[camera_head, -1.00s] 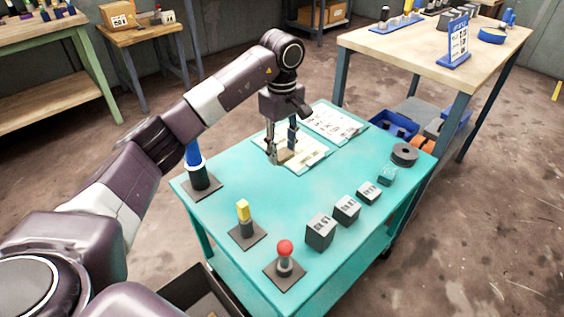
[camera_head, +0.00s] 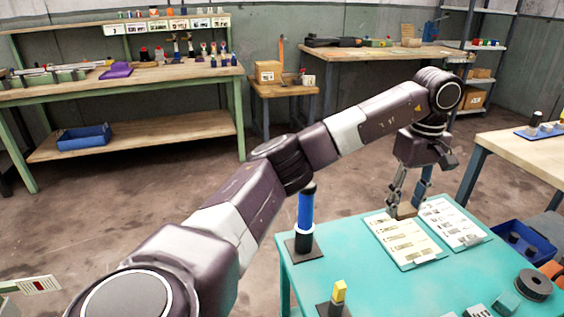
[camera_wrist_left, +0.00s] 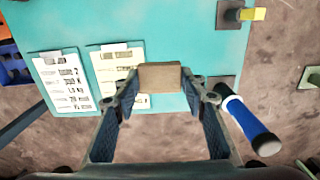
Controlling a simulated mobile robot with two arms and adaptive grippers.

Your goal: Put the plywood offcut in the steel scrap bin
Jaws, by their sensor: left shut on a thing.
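The plywood offcut (camera_wrist_left: 160,76) is a small brown block between the fingertips of my left gripper (camera_wrist_left: 160,84) in the left wrist view. The gripper is shut on it. In the head view my left gripper (camera_head: 406,204) points down over the back edge of the teal table (camera_head: 345,262), with the offcut (camera_head: 404,212) at its fingertips beside two clipboards. I cannot tell how high above the tabletop it is. The steel scrap bin is not in view now. My right gripper is not in view.
Near the arm stand a blue-and-white cylinder on a dark base (camera_head: 304,222) and a yellow-topped post (camera_head: 338,294). The clipboards (camera_head: 408,240) lie at the back of the table. A black ring (camera_head: 534,284) and blue bin (camera_head: 524,240) are at right. Floor is open at left.

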